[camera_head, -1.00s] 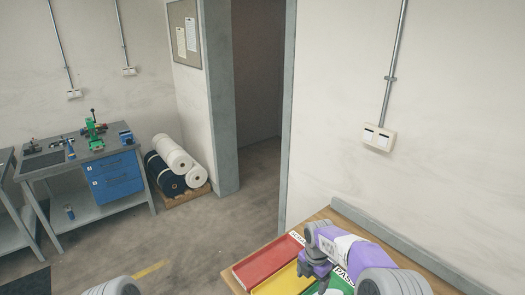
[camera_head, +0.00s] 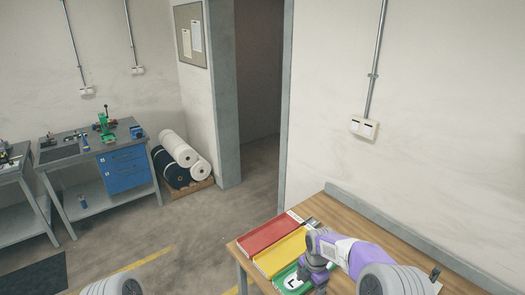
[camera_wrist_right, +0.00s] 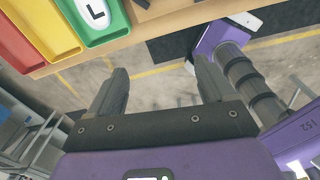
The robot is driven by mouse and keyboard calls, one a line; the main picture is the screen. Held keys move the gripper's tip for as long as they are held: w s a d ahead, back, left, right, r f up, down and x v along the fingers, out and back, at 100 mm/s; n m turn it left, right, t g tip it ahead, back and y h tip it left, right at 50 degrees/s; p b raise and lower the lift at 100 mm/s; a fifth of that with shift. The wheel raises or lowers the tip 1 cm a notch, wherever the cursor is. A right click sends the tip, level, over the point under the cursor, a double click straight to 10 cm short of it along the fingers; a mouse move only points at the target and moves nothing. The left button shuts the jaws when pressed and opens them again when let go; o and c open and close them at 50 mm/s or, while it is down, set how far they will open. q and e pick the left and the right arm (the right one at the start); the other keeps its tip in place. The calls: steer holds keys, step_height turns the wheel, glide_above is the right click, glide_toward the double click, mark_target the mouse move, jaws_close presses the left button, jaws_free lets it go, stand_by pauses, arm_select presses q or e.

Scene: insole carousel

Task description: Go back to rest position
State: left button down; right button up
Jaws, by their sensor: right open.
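My right gripper (camera_head: 314,277) is in front of the trays at the table's near edge in the head view. In the right wrist view its two fingers (camera_wrist_right: 162,80) are spread apart with nothing between them. A green tray (camera_wrist_right: 117,33) holds a white oval piece marked L (camera_wrist_right: 96,12); the tray also shows in the head view (camera_head: 281,282), partly hidden by my gripper. My left gripper is not in view.
A red tray (camera_head: 268,236) and a yellow tray (camera_head: 279,254) lie beside the green one on a wooden table (camera_head: 345,214) against the wall. A workbench (camera_head: 75,165) and fabric rolls (camera_head: 175,148) stand at the left. Open floor lies between.

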steer(key=s+a+f+m+y, duration=0.1)
steer(key=s+a+f+m, duration=0.1)
steer(key=s+f+m, duration=0.5)
steer(key=s+a+f+m+y, duration=0.2)
steer(key=s+f+m, duration=0.3)
steer(key=f+m, duration=0.3)
steer(key=s+a+f+m, duration=0.1)
steer(key=s+f+m, duration=0.1)
steer(key=s+m, duration=0.45)
steer(key=s+a+f+m, duration=0.1)
steer(key=s+f+m, duration=0.1)
steer(key=s+m, duration=0.5)
arm_select(q)
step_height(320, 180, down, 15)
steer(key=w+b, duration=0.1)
steer(key=b, duration=1.4)
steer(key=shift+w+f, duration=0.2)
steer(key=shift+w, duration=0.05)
arm_select(e)
step_height(320, 180, down, 15)
steer(key=n, duration=0.1)
steer(key=shift+d+r+n+y, duration=0.2)
steer(key=shift+d+n+y, duration=0.1)
steer(key=shift+n, duration=0.05)
